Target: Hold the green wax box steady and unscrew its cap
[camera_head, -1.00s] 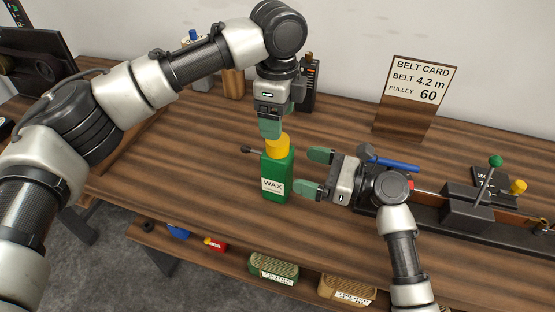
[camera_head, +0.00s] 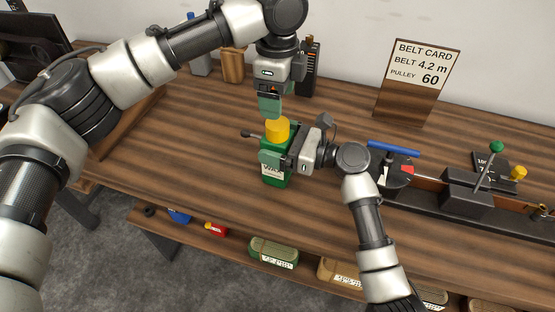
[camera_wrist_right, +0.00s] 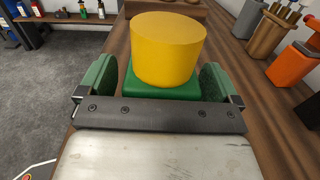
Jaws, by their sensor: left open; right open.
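The green wax box (camera_head: 277,179) stands upright on the wooden workbench, its label partly covered by my right gripper. Its yellow cap (camera_head: 277,130) sits on top; the cap (camera_wrist_right: 168,50) and the green top of the box (camera_wrist_right: 160,84) also show in the right wrist view. My right gripper (camera_head: 276,158) is open, with its green fingers on either side of the box body below the cap; the wrist view (camera_wrist_right: 158,85) shows slight gaps. My left gripper (camera_head: 270,106) is open and points down just above the cap; one of its fingers is largely hidden.
A belt card (camera_head: 418,82) stands at the back right. A dark belt device with a blue handle (camera_head: 393,149) and a green-knobbed lever (camera_head: 496,147) lies to the right. A black device (camera_head: 309,68) stands behind my left gripper. A lower shelf holds labelled packs (camera_head: 274,252).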

